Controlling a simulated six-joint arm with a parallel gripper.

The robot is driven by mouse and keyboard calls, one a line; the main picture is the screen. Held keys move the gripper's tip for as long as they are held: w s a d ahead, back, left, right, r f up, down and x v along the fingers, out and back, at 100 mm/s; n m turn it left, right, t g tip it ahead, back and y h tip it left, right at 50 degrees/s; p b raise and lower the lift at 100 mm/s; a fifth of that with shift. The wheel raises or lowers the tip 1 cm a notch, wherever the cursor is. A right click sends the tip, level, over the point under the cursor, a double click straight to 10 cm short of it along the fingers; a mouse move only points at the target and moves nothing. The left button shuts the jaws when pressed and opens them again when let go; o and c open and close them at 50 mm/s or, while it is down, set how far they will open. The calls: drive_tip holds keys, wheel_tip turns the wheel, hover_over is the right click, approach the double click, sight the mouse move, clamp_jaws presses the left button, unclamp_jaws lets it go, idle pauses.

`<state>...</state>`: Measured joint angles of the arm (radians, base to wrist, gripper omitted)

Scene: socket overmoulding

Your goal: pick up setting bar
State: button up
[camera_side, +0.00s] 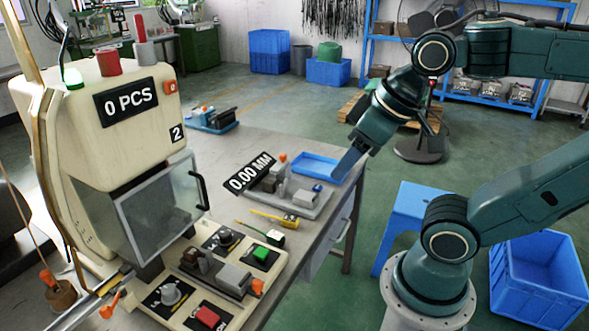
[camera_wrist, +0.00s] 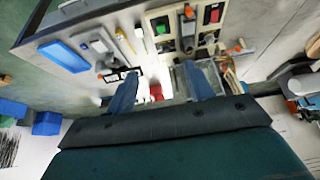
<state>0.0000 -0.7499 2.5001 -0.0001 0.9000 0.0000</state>
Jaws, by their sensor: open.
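My gripper (camera_side: 347,165) hangs over the far right end of the bench, in front of the blue tray (camera_side: 318,167). In the wrist view my gripper (camera_wrist: 160,90) has its two blue fingers wide apart with nothing between them. No part is clearly marked as the setting bar, and I cannot tell which one it is. A grey gauge fixture (camera_side: 306,203) with a 0.00 MM display (camera_side: 249,173) stands left of and below the gripper in the side view. A thin yellow tool (camera_side: 274,217) and a green-and-white tool (camera_side: 272,238) lie in front of it.
The beige press (camera_side: 120,125) with a clear guard (camera_side: 162,208) stands on the left. Its control panel (camera_side: 222,275) carries buttons and a small fixture. A blue stool (camera_side: 410,215) and a blue crate (camera_side: 540,275) stand on the floor. The bench between gauge and press has some bare room.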

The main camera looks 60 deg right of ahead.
drive_tip(key=n+g, duration=0.1)
drive_tip(key=g, duration=0.5)
hover_over(287, 217)
drive_tip(key=shift+f, duration=14.9)
drive_tip(key=shift+a+f, duration=0.1)
drive_tip(key=shift+f, duration=2.5)
